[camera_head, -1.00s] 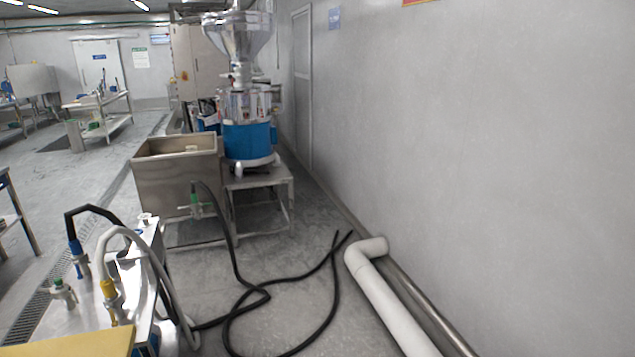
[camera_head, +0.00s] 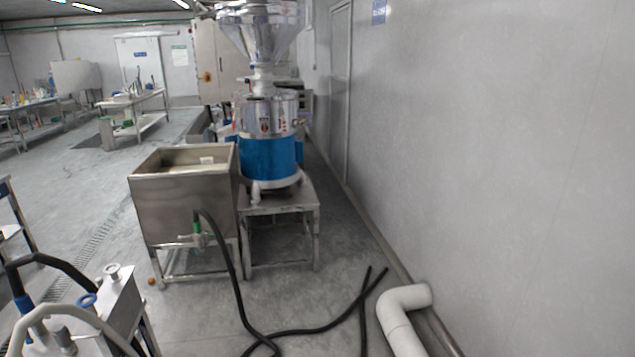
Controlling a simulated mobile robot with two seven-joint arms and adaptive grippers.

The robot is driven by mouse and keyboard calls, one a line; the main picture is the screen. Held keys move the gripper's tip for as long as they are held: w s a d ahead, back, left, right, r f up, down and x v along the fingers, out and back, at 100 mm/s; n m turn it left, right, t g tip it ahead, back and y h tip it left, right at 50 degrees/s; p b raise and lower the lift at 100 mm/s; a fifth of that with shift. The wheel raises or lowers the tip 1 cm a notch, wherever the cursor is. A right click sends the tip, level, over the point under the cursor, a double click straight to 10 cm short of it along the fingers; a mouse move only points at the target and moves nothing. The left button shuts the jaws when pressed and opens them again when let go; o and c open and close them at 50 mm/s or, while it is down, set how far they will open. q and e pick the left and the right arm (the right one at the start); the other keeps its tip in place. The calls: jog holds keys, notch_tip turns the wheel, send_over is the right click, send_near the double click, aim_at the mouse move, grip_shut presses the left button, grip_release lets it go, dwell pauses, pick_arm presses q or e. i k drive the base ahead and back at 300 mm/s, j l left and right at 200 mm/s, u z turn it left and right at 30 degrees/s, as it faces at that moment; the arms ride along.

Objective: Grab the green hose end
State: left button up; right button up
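The green hose end (camera_head: 197,228) is a small green fitting on the front of the steel tank (camera_head: 180,205), low near its right side. A black hose (camera_head: 232,275) runs from this fitting down to the floor and curls there. I cannot tell how the fitting is fastened to the tank. Neither of my grippers shows in the view.
A blue and steel grinder (camera_head: 268,155) stands on a low metal stand (camera_head: 282,205) right of the tank. A metal unit with hoses (camera_head: 105,305) is at the front left. A white pipe (camera_head: 403,310) lies along the right wall. Floor before the tank is mostly clear.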

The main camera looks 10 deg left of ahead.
aim_at(197, 228)
jog(key=i+u, duration=0.3)
jog(key=i, duration=0.45)
jog(key=i+u, duration=0.3)
jog(key=i, duration=0.45)
